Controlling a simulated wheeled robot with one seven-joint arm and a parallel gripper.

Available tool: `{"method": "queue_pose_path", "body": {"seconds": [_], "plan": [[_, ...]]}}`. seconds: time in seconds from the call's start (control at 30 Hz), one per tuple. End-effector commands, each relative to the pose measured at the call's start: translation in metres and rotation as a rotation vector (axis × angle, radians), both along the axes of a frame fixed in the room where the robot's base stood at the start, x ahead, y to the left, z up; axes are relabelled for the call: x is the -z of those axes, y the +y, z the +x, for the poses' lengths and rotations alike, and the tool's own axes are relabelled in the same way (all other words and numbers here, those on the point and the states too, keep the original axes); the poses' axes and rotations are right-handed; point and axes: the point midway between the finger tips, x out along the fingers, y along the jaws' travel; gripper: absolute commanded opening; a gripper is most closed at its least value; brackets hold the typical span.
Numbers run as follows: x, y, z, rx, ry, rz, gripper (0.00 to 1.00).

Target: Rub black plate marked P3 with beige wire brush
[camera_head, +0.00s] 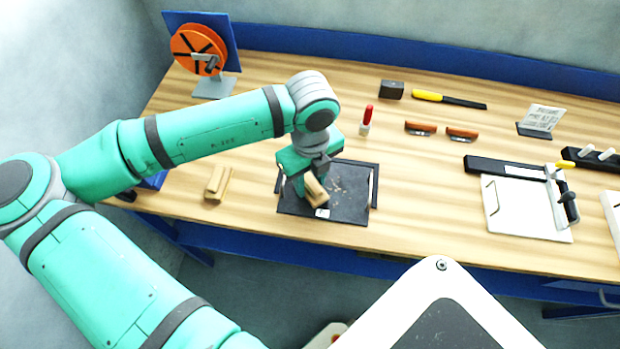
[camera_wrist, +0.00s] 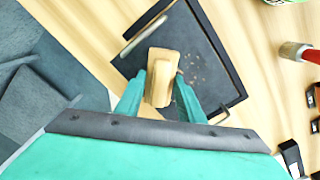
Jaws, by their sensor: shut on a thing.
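The black plate (camera_head: 347,192) lies near the front edge of the wooden bench, with a small white label at its front edge and light specks on its surface. It also shows in the wrist view (camera_wrist: 205,70). My gripper (camera_head: 305,184) is over the left part of the plate, shut on a beige block-like brush (camera_head: 316,190). In the wrist view the brush (camera_wrist: 162,75) sits between the two green fingers of my gripper (camera_wrist: 160,95). The bristles are hidden, and I cannot tell whether they touch the plate.
A second beige block (camera_head: 217,183) lies left of the plate. A red-handled brush (camera_head: 366,120) stands behind it. Orange-brown tools (camera_head: 420,128), a yellow-handled file (camera_head: 450,99) and a black block (camera_head: 391,89) are farther back. Bench between is clear.

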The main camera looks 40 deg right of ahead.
Motion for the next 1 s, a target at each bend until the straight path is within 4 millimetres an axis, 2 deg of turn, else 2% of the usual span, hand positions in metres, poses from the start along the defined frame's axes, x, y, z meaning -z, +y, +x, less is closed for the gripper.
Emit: {"method": "queue_pose_path", "body": {"seconds": [0.63, 1.0], "plan": [[0.008, -0.001, -0.001, 0.001, 0.0, -0.001, 0.17], [0.007, -0.018, -0.021, 0.002, 0.0, -0.002, 0.17]]}}
